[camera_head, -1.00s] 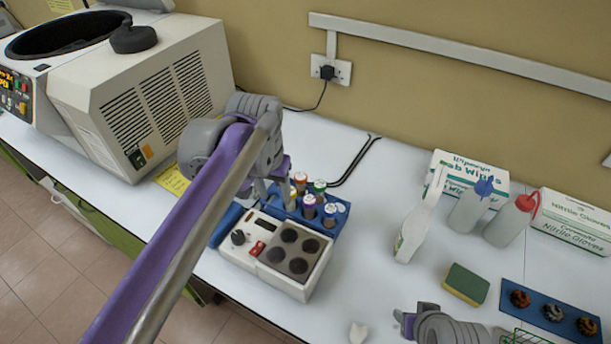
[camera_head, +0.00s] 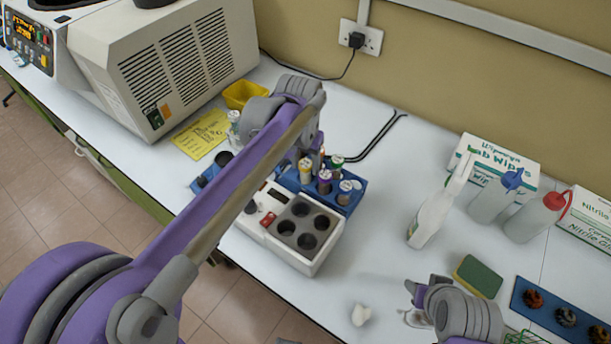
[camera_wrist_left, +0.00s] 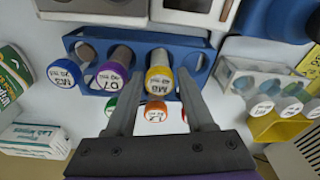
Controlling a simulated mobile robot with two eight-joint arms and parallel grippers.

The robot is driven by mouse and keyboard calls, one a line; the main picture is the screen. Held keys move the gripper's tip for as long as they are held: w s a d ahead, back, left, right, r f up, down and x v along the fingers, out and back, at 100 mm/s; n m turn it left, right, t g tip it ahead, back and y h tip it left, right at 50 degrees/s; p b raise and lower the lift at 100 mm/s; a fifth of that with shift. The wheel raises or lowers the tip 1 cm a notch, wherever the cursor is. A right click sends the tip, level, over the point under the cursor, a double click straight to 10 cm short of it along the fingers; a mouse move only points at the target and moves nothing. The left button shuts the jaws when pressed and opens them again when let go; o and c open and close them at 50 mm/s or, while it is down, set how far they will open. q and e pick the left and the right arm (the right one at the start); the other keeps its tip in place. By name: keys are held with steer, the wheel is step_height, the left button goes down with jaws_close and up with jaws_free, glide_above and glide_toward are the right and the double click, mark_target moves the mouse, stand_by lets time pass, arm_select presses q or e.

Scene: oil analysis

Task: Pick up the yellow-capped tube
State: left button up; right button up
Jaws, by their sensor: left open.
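The yellow-capped tube (camera_head: 305,167) stands in the blue rack (camera_head: 350,199) behind the white heater block. In the left wrist view the yellow cap (camera_wrist_left: 159,82) shows between the two fingers of my left gripper (camera_wrist_left: 158,76), which is open. I cannot tell whether the fingers touch the tube. In the head view my left gripper (camera_head: 313,150) is over the back left of the rack, partly hidden by its own arm. A purple-capped tube (camera_wrist_left: 112,77) and a blue-capped tube (camera_wrist_left: 62,73) stand beside it. My right gripper (camera_head: 412,291) is low at the right, its jaws unclear.
Green, orange and red caps (camera_wrist_left: 155,109) show close to the fingers in the wrist view. The heater block (camera_head: 304,226) stands in front of the rack. A yellow tray (camera_head: 243,94), spray bottle (camera_head: 437,205) and sponge (camera_head: 478,276) stand around. The bench between rack and bottle is clear.

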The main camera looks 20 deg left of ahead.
arm_select(q)
steer(key=shift+w+f, duration=0.1)
steer(key=shift+f, duration=0.8)
jaws_close()
steer(key=shift+r, duration=0.15)
step_height(320, 180, up, 10)
steer(key=shift+f+p, duration=0.1)
steer(key=shift+p, duration=0.2)
